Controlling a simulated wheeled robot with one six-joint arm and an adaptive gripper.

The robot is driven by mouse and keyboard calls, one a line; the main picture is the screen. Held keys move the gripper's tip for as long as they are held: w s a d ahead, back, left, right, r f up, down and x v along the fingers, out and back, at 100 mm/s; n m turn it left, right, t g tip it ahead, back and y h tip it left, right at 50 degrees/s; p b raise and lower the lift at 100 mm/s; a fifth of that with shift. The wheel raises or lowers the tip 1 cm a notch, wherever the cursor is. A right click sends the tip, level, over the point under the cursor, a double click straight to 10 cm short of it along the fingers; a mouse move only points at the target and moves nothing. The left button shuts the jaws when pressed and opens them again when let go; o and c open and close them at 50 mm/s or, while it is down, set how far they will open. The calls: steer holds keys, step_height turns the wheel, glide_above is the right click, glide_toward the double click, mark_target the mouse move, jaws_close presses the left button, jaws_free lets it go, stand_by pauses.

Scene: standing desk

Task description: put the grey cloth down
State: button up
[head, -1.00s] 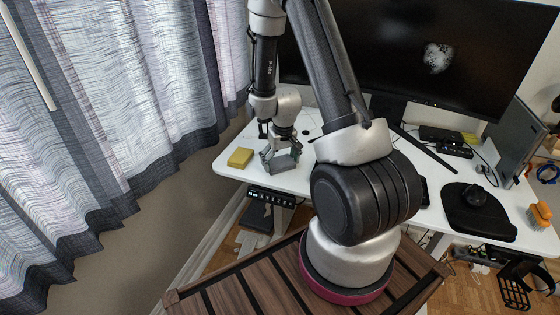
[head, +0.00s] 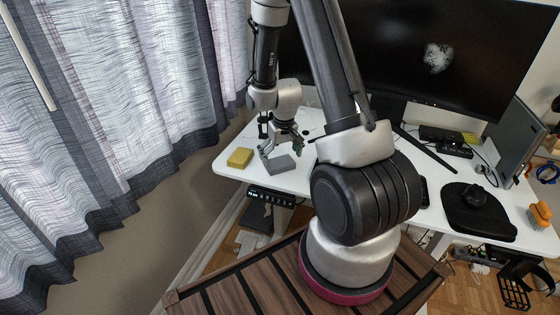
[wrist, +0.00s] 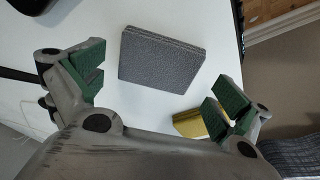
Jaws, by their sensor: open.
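The grey cloth (head: 280,164) is a flat, folded rectangular block lying on the white desk near its front left edge. It also shows in the wrist view (wrist: 162,58), beyond my fingertips and touching neither of them. My gripper (head: 281,148) is open and empty, just above and behind the cloth in the head view. In the wrist view its green-padded fingertips (wrist: 165,82) are spread wide apart.
A yellow sponge-like block (head: 240,157) lies left of the cloth on the white desk (head: 226,170). The desk's front edge is close to both. A large monitor (head: 420,50) stands behind, and a curtain (head: 120,90) hangs at the left. A black mouse pad (head: 470,222) lies at the right.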

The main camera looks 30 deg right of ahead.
mark_target(282, 167)
step_height(282, 167, up, 13)
steer(key=s, duration=0.2)
steer(key=s+a+r+t, duration=0.1)
steer(key=s+a+r, duration=0.1)
steer(key=s+r, duration=0.7)
steer(key=s+a+r+n+t, duration=0.1)
steer(key=s+a+r, duration=0.2)
steer(key=s+r, duration=0.6)
steer(key=s, duration=0.3)
steer(key=shift+r, duration=0.4)
steer(key=shift+s, duration=0.1)
